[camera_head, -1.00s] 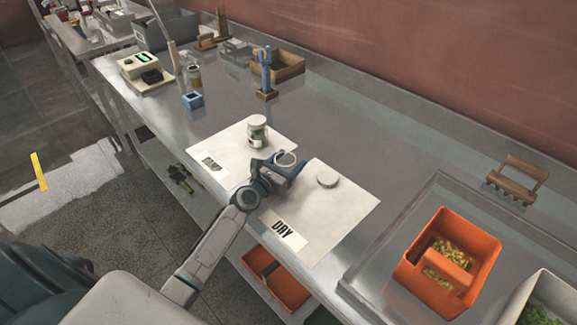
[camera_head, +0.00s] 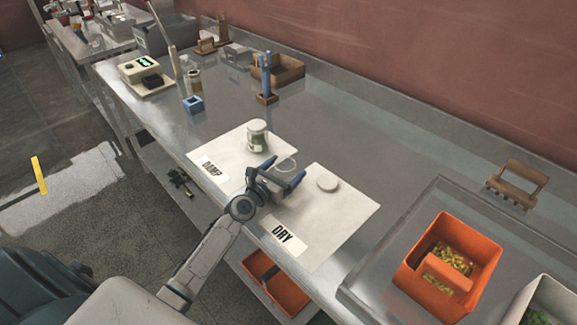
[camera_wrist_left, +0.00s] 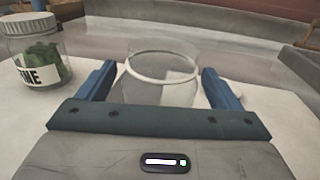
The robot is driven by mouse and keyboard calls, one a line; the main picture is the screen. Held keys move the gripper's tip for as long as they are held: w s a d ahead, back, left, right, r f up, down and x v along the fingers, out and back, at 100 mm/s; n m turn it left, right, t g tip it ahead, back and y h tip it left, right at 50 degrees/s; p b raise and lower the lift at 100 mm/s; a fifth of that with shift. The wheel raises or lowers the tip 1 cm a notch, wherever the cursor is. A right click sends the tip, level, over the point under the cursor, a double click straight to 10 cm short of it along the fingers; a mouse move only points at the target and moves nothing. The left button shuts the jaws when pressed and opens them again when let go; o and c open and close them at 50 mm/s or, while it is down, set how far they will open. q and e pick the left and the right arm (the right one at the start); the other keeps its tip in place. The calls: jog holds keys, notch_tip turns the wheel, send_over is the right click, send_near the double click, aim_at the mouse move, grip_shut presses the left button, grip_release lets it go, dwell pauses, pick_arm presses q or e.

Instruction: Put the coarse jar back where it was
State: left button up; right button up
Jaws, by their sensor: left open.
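A clear, lidless glass jar (camera_head: 287,165) stands between the fingers of my left gripper (camera_head: 283,171). In the left wrist view the jar (camera_wrist_left: 163,85) looks empty, with a pale rim, and the open fingers (camera_wrist_left: 158,72) are spread on either side with gaps. Its base is hidden by the gripper, and no label shows. A lidded jar (camera_head: 257,136) with green contents stands on the DAMP sheet (camera_head: 225,150). In the wrist view this jar (camera_wrist_left: 38,55) has a label ending in what looks like "NE". A round pale lid (camera_head: 327,184) lies on the DRY sheet (camera_head: 335,220).
A blue stand (camera_head: 266,80) and wooden tray (camera_head: 285,68) are at the back. An orange bin (camera_head: 410,270) is at the right.

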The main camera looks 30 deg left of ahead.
pick_arm(q)
jog(key=s, duration=0.3)
jog(key=s+a, duration=0.1)
jog(key=s, duration=0.6)
jog(key=shift+a, duration=0.4)
